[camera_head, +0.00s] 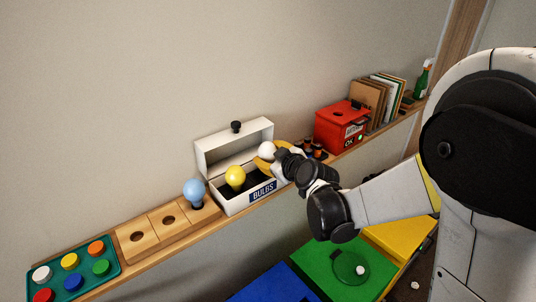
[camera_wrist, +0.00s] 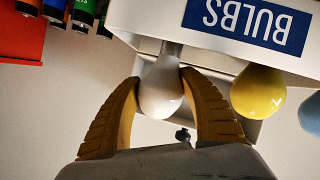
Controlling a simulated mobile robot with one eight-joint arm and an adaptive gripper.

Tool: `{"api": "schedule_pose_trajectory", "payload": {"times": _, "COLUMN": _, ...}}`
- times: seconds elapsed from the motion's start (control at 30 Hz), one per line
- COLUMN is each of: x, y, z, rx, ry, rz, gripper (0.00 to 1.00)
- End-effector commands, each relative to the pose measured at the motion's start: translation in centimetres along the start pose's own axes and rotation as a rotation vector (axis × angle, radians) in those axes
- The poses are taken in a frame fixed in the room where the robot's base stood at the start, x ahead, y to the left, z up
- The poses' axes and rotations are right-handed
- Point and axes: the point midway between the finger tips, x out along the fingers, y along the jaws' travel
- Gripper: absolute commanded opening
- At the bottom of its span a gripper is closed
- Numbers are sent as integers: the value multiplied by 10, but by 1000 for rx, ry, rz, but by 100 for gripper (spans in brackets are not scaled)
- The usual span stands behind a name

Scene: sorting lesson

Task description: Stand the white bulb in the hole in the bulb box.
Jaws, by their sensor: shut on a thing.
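The white bulb (camera_head: 267,150) is held over the right end of the white bulb box (camera_head: 236,202), whose lid stands open. In the wrist view the white bulb (camera_wrist: 160,94) sits between the two yellow fingers of my gripper (camera_wrist: 160,77), which is shut on its round glass. Its narrow neck points toward the box, beside the inverted BULBS label (camera_wrist: 258,22). The hole under it is hidden, and I cannot tell whether the base is in it. A yellow bulb (camera_head: 235,175) stands in the box to the left.
A blue bulb (camera_head: 194,191) stands left of the box, near a wooden block with holes (camera_head: 152,232). A teal tray of coloured discs (camera_head: 88,262) is at far left. Several batteries (camera_head: 314,148) and a red box (camera_head: 342,128) stand close right of my gripper.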

Motion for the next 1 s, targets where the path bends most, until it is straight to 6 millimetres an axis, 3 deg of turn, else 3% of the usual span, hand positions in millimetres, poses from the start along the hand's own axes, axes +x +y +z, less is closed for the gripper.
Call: {"api": "schedule_pose_trajectory", "payload": {"times": 1.0, "x": 4, "y": -4, "z": 8, "rx": 0, "ry": 0, "rz": 0, "gripper": 30}}
